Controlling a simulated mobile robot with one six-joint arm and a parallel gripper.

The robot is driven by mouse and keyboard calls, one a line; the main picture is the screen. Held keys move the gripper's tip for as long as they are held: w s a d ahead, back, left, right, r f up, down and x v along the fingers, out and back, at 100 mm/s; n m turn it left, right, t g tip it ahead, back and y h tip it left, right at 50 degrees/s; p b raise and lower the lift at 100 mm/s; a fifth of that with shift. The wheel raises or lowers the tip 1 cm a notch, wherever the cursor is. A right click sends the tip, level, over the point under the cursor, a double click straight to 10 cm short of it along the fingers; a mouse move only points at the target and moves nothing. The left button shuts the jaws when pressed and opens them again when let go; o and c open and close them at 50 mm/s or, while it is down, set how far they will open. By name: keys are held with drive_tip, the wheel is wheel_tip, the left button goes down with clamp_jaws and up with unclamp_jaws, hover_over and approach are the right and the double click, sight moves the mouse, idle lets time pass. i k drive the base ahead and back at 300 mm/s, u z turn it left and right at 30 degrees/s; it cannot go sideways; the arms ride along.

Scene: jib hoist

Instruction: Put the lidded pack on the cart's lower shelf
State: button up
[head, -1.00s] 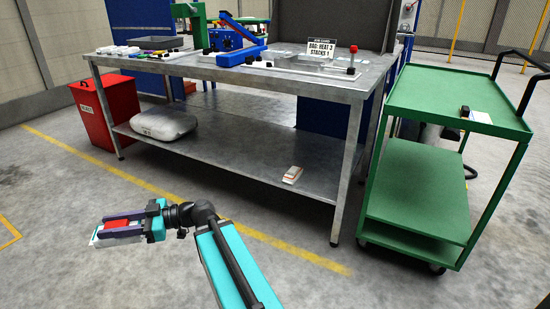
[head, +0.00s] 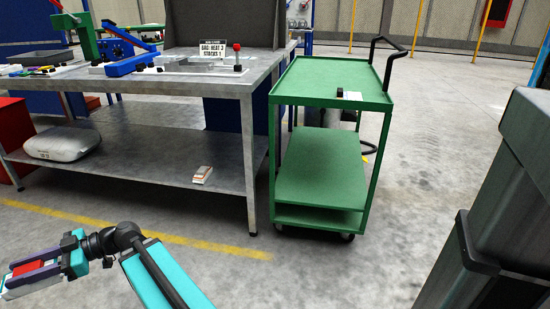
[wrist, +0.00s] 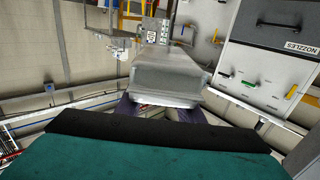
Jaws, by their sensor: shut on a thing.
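My gripper (head: 9,279) is at the lower left of the head view, shut on the lidded pack (head: 14,292). The pack looks pale grey with some red showing between the fingers. In the wrist view the pack (wrist: 168,75) is a grey, tray-like body jutting out beyond the purple fingers, which partly hide behind it. The green cart (head: 335,82) stands right of centre, well apart from my gripper. Its lower shelf (head: 320,170) is bare in the part I see, with another green panel below it. The top shelf carries a small black item and a white card.
A steel workbench (head: 225,170) stands left of the cart, with a grey-white bundle (head: 62,143) and a small box (head: 202,174) on its lower shelf. A dark grey column-like thing (head: 500,210) fills the right edge. The floor before the cart is clear.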

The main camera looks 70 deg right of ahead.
sight(336, 189)
drive_tip(key=z, duration=1.45)
drive_tip(key=i, duration=1)
drive_tip(key=u, duration=0.05)
